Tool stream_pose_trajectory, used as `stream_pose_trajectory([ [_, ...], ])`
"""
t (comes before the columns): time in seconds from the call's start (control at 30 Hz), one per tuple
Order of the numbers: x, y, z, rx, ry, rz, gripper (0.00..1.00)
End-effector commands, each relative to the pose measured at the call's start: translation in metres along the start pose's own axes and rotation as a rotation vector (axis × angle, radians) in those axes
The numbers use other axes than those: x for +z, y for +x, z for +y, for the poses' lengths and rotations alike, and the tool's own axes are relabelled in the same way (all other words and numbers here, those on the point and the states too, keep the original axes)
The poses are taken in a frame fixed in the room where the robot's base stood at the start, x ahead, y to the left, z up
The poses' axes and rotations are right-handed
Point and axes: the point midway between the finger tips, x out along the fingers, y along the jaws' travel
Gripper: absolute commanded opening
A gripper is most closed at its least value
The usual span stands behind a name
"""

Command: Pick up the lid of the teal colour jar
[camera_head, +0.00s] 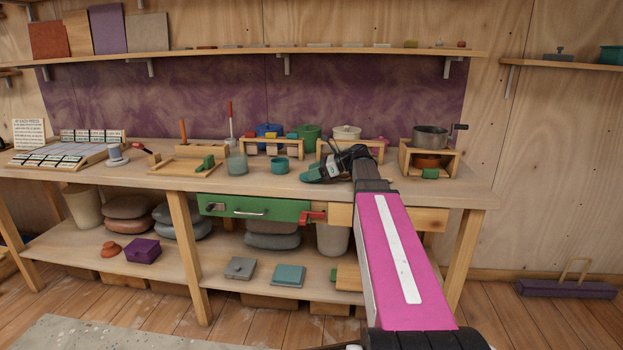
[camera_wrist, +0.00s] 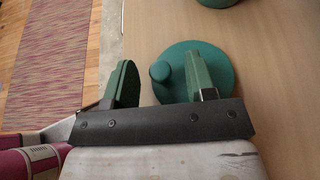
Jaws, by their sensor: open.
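The teal lid (camera_wrist: 217,63), a round disc with a small round knob (camera_wrist: 159,71), lies flat on the wooden worktop in the wrist view. My gripper (camera_wrist: 160,60) is open above it, one green finger left of the lid and the other over the disc. The knob shows between the two fingers, and nothing is held. In the head view my gripper (camera_head: 328,162) is low over the worktop, and lid and green fingers are hard to tell apart there. The small teal jar (camera_head: 278,166) stands open to the left of my gripper; a teal edge shows at the wrist view's top.
A glass jar (camera_head: 237,164) stands left of the teal jar. Behind are wooden stands with a blue pot (camera_head: 268,131), a green pot (camera_head: 307,138) and a cream pot (camera_head: 346,132). A grey pan (camera_head: 431,136) stands on a stand at right. The worktop's front edge is close.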

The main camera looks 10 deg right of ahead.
Motion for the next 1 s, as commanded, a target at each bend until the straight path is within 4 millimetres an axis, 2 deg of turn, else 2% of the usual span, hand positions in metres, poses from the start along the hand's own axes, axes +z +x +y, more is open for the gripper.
stream_pose_trajectory([
  [0.23, -0.0001, 0.0039, 0.0, 0.0, 0.0, 0.0, 0.51],
  [0.27, -0.0002, 0.0039, 0.0, 0.0, 0.0, 0.0, 0.44],
  [0.3, -0.0001, 0.0039, 0.0, 0.0, 0.0, 0.0, 0.31],
  [0.4, -0.0001, 0.0037, 0.0, 0.0, 0.0, 0.0, 0.0],
  [0.8, 0.0007, 0.0033, 0.0, 0.0, -0.001, 0.0, 0.0],
  [1.0, 0.0094, -0.0004, -0.0003, 0.0, -0.001, 0.0, 0.0],
])
